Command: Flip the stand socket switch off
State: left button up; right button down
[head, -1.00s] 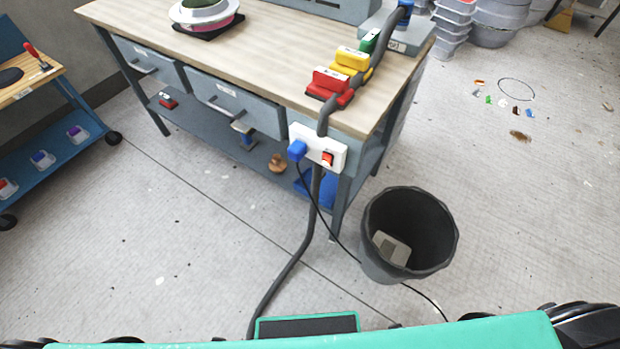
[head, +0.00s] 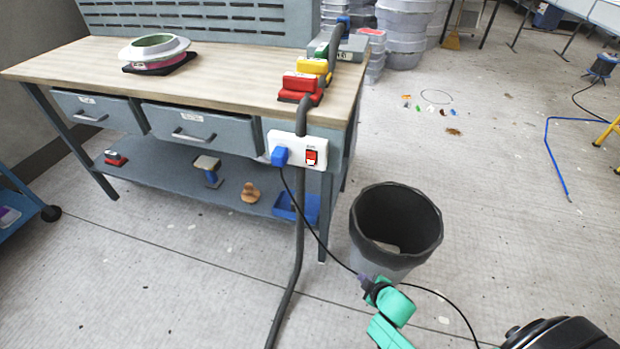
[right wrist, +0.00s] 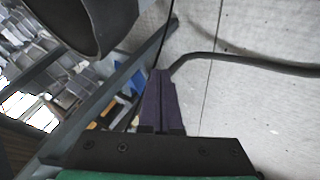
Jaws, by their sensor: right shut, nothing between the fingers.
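The stand socket (head: 298,150) is a white box fixed to the right front end of the workbench. A blue plug (head: 280,156) sits in its left part. Its red rocker switch (head: 311,157) is on the right part, with a lighter strip at its lower end. My right gripper (head: 366,281) is low in front of the bin, below and to the right of the socket, apart from it. In the right wrist view its dark purple fingers (right wrist: 159,100) are together with nothing between them. The socket cannot be made out in the right wrist view. My left gripper is not in view.
A black bin (head: 396,228) stands on the floor right of the bench (head: 215,80). A thick grey hose (head: 297,240) and a thin black cable (head: 318,238) hang below the socket.

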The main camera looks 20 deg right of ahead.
jog(key=w+a+r+n+t+y+b, duration=0.1)
jog(key=w+a+r+n+t+b, duration=0.35)
jog(key=r, duration=0.45)
jog(key=w+a+r+n+t+y+b, duration=0.1)
jog(key=w+a+r+n+t+b, duration=0.2)
jog(key=w+r+b, duration=0.5)
pick_arm(q)
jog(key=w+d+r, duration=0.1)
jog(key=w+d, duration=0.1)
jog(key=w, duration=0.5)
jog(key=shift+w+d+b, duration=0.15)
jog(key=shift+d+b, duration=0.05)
jog(key=shift+b, duration=0.2)
pick_arm(e)
jog(key=s+a+r+n+t+y, duration=0.2)
jog(key=s+r+n, duration=0.1)
jog(key=r, duration=0.9)
jog(key=shift+a+r+n+t, duration=0.25)
jog(key=shift+a+n+t, duration=0.15)
jog(key=shift+n, duration=0.35)
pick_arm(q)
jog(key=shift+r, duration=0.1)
